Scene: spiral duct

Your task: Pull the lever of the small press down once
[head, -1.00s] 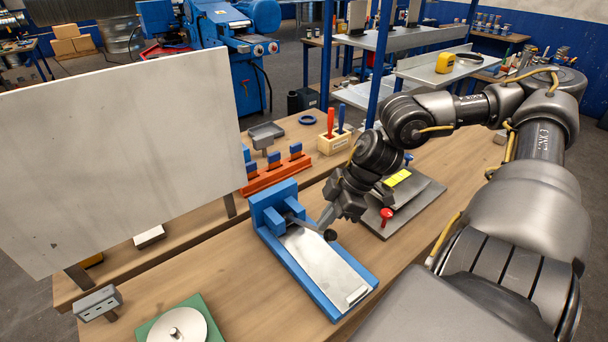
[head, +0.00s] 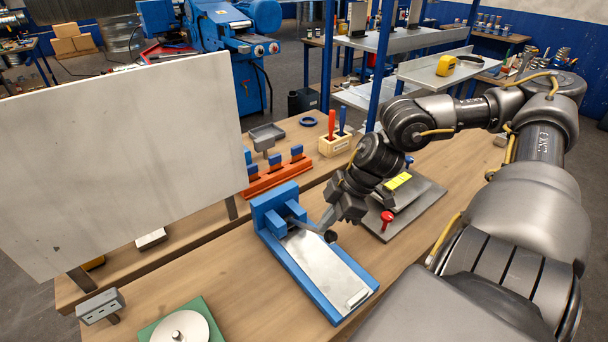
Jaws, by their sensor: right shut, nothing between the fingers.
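The small blue press (head: 268,212) stands on the wooden workbench, with a long metal plate (head: 325,265) on its blue base. Its dark lever (head: 308,227) reaches out to the right from the press head and ends in a black knob (head: 330,236). My right gripper (head: 328,222) is shut and empty, close beside the lever near the knob. I cannot tell whether it touches the lever. My left gripper is not in view.
A grey plate with a red knob (head: 387,216) lies right of the press. An orange rack (head: 275,177) and a wooden tool block (head: 335,145) stand behind. A large pale panel (head: 120,160) rises at left. A green-based disc (head: 180,330) sits at front left.

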